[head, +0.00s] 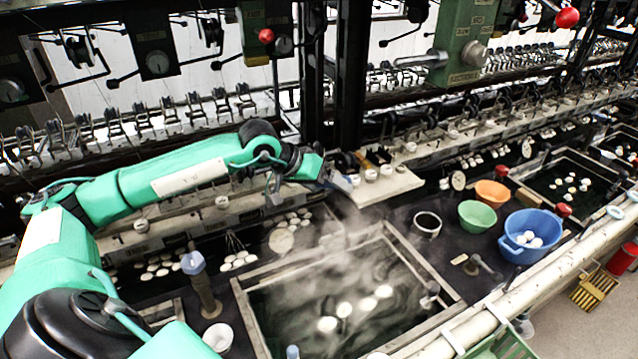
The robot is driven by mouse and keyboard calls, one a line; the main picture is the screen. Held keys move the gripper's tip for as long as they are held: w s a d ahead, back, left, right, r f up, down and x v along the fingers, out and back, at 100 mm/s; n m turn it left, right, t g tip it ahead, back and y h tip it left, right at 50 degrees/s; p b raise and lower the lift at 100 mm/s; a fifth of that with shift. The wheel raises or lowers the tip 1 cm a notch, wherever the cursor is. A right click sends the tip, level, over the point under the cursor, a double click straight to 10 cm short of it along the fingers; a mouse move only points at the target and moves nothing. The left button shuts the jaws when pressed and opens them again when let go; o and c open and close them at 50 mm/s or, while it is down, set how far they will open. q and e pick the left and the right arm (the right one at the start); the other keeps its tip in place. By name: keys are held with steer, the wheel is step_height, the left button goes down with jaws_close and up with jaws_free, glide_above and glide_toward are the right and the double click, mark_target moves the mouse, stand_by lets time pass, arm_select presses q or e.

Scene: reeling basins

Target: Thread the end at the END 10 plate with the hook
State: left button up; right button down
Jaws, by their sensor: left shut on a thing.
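My left arm reaches in from the left over the basins. Its gripper (338,184) is at the near edge of the white ledge, beyond the steaming basin (392,236). It is shut on a slim thing, most likely the hook, which is too small and hazy to make out clearly. A row of reeling ends with small plates runs along the back. The END 10 plate cannot be told apart, and no thread end can be made out. My right gripper is out of view.
A white ledge (395,186) with small cups lies just right of the gripper. A green bowl (477,216), an orange bowl (492,193) and a blue basin (530,236) with white cocoons stand at right. A dark post (350,80) rises behind the gripper.

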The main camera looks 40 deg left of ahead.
mark_target(348, 177)
arm_select(q)
steer(key=w+d+r+g+p, duration=0.1)
steer(key=w+d+r+p, duration=0.1)
steer(key=p, duration=0.1)
steer(key=shift+w+g, duration=0.1)
steer(key=shift+g, duration=0.3)
steer(key=shift+w+d+r+m+g+p, duration=0.15)
steer(key=shift+w+d+m+g+p, duration=0.25)
steer(key=shift+d+p, duration=0.3)
steer(key=shift+w+d+g+p, duration=0.15)
steer(key=shift+d+g+p, duration=0.25)
steer(key=shift+p, duration=0.1)
steer(key=shift+a+f, duration=0.3)
steer(key=shift+f, duration=0.05)
steer(key=a+f, duration=0.4)
steer(key=a, duration=0.1)
steer(key=shift+w+a+f+b, duration=0.35)
steer(key=shift+w+f+b, duration=0.05)
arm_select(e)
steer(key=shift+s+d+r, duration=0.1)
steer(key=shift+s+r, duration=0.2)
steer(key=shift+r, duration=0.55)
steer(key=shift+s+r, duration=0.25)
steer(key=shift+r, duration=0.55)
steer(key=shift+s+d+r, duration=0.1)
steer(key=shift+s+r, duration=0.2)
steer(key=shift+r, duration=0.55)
arm_select(q)
steer(key=shift+d, duration=0.1)
